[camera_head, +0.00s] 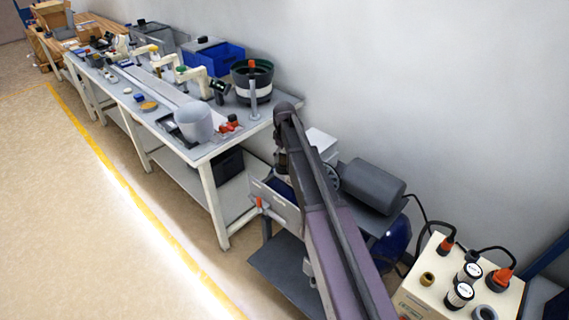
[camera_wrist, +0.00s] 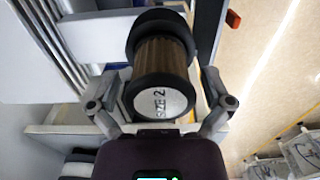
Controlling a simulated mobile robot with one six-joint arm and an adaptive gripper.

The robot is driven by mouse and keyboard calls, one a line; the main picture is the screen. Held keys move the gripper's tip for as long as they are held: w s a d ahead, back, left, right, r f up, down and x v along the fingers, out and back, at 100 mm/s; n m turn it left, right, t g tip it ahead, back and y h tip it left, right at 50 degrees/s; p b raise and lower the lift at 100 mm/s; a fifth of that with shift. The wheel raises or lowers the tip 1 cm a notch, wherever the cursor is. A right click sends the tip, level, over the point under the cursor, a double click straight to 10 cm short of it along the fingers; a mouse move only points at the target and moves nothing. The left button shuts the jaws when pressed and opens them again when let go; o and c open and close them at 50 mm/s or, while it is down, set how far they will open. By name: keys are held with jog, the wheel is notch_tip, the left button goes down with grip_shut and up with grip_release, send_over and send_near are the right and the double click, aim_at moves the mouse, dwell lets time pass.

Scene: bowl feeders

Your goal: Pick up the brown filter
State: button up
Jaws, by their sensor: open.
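The brown filter (camera_wrist: 165,62) is a pleated cylinder with black end caps, and the near cap has a round label reading "SIZE 2". It fills the middle of the wrist view. My gripper (camera_wrist: 162,92) is open, with one finger on each side of the filter's near end. I cannot tell whether the fingers touch it. In the head view my arm covers much of the area below the table's near end, and I cannot make out the filter or the fingers clearly there.
A long workbench (camera_head: 222,146) holds a grey bowl (camera_head: 194,122) and a black-and-white bowl feeder (camera_head: 252,80). The floor at left is clear.

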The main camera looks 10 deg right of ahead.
jog(key=shift+f+b, duration=0.5)
jog(key=shift+f, duration=0.3)
jog(key=c, duration=1)
